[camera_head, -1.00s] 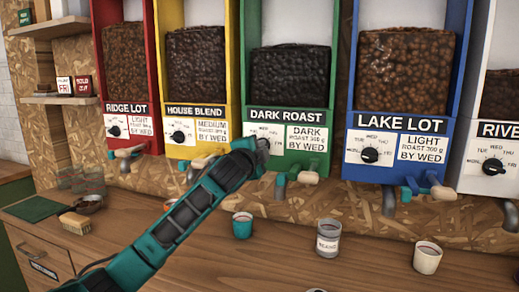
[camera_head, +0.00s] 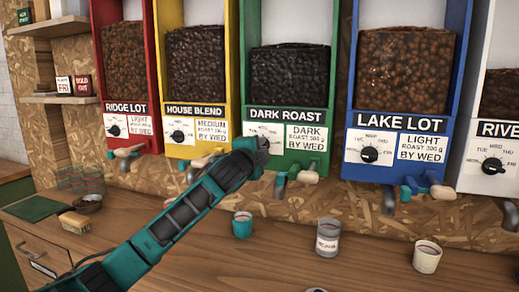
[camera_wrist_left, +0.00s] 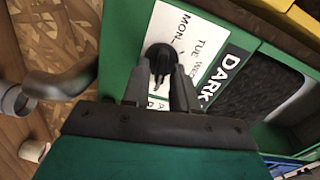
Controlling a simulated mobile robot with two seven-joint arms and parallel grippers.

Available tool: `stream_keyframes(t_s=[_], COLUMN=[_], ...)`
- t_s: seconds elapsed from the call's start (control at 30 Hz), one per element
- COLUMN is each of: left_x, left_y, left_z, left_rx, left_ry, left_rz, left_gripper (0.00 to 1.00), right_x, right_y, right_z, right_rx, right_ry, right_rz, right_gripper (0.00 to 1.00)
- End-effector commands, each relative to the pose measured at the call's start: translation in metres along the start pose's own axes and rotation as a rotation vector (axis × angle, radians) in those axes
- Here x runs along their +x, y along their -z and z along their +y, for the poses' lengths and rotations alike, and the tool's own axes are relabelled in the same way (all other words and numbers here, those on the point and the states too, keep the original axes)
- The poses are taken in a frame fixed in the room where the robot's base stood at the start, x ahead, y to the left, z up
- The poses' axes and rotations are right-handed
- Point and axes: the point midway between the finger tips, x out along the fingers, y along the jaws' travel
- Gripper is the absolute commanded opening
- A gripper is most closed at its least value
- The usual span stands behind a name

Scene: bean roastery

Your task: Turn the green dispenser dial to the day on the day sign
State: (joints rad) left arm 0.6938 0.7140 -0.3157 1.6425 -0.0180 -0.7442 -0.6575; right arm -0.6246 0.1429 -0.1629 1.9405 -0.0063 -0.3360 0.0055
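The green dispenser (camera_head: 290,178), labelled DARK ROAST, stands in the middle of the row. Its black dial (camera_wrist_left: 160,55) shows in the wrist view on a white day plate, with MON, TUE and WED readable beside it. In the head view my left gripper (camera_head: 263,150) covers the dial. In the wrist view my left gripper (camera_wrist_left: 160,82) has its two fingers apart, one on each side of the dial's knob. I cannot tell whether they touch it. The day sign (camera_head: 64,86) on the left shelf reads FRI. My right gripper is not in view.
Red, yellow, blue and white dispensers flank the green one, each with its own dial. A spout handle (camera_head: 303,177) juts out below the green dispenser.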

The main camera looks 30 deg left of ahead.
Motion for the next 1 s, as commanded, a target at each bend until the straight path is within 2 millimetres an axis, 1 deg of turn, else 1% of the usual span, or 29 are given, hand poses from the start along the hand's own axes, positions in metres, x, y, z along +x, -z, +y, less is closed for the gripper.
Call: stream_keyframes(t_s=[0.03,0.1,0.33,0.47,0.57,0.67,1.0], left_x=[0.000,0.000,-0.001,-0.007,-0.019,-0.035,-0.097], left_y=[0.000,0.000,0.000,-0.001,0.000,-0.001,-0.001], left_z=[0.000,0.000,0.000,0.001,0.001,0.001,0.001], left_rx=[-0.001,-0.002,-0.003,-0.002,-0.001,0.000,0.001], left_ry=[0.000,0.000,0.000,0.000,0.000,0.000,0.001], left_rz=[0.000,0.000,0.000,-0.001,0.001,0.001,0.001], left_gripper=[0.33,0.37,0.37,0.37,0.37,0.37,0.37], right_x=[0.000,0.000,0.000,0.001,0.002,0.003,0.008], right_y=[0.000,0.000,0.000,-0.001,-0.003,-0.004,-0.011], right_z=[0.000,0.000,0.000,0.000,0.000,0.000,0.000], right_rx=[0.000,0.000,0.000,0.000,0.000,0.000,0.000], right_ry=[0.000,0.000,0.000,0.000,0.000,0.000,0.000], right_rz=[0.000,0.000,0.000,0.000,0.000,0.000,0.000], right_gripper=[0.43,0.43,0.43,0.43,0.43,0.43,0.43])
